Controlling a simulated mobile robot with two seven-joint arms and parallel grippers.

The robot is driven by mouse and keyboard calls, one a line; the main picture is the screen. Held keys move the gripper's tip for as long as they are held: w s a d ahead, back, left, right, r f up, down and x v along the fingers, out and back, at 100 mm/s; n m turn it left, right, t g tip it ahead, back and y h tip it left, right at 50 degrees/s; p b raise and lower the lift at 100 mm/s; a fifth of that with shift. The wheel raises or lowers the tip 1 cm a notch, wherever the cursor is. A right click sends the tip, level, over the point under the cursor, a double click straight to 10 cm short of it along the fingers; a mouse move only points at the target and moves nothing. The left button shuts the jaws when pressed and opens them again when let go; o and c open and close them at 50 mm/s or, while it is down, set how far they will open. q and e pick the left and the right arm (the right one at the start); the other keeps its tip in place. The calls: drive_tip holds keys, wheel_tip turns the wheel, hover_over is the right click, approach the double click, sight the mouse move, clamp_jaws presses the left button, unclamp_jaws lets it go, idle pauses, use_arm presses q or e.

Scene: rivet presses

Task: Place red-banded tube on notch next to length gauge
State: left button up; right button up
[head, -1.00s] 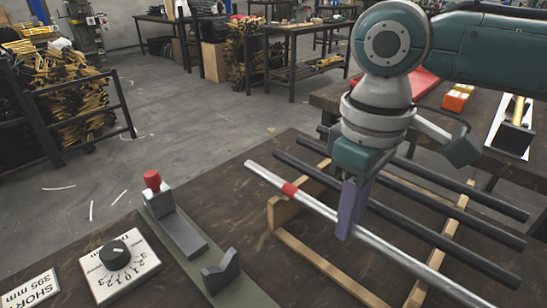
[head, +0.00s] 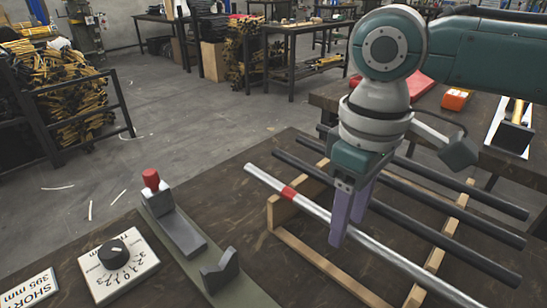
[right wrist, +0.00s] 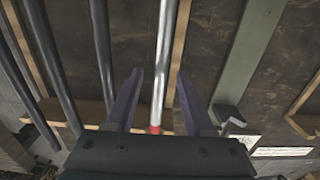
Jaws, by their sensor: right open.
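The red-banded tube (head: 321,213) is a silver rod with a red band near its far left end. It lies across a wooden rack (head: 300,248), beside several dark tubes. My right gripper (head: 350,228) is open over it. In the right wrist view the tube (right wrist: 162,75) runs between the two purple fingers (right wrist: 160,95), with gaps on both sides. The length gauge (head: 180,232) has a dark bed and a red-topped post (head: 151,182). A dark notched block (head: 221,271) stands at its near end on the same green-grey strip. My left gripper is not in view.
A dial plate (head: 118,265) and a label reading "SHORT 395 mm" (head: 30,290) lie left of the gauge. Dark tubes (head: 430,232) lie on the rack to the tube's right. The brown tabletop between gauge and rack is clear.

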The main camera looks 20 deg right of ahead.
wheel_tip(320, 180, up, 12)
drive_tip(key=p, duration=0.3)
drive_tip(key=s+a+f+n+t+y, duration=0.1)
drive_tip(key=s+a+f+t+y, duration=0.15)
drive_tip(key=s+a+f, duration=0.65)
drive_tip(key=s+d+m+t+h, duration=0.1)
drive_tip(key=s+d+m+h, duration=0.1)
drive_tip(key=s+d, duration=0.4)
drive_tip(key=shift+s+m, duration=0.5)
drive_tip(key=shift+m, duration=0.3)
drive_tip(key=shift+r, duration=0.1)
wheel_tip(320, 180, up, 54)
drive_tip(key=p, duration=5.3)
drive_tip(key=shift+f+p, duration=0.25)
drive_tip(key=shift+p, duration=0.05)
drive_tip(key=shift+a, duration=0.1)
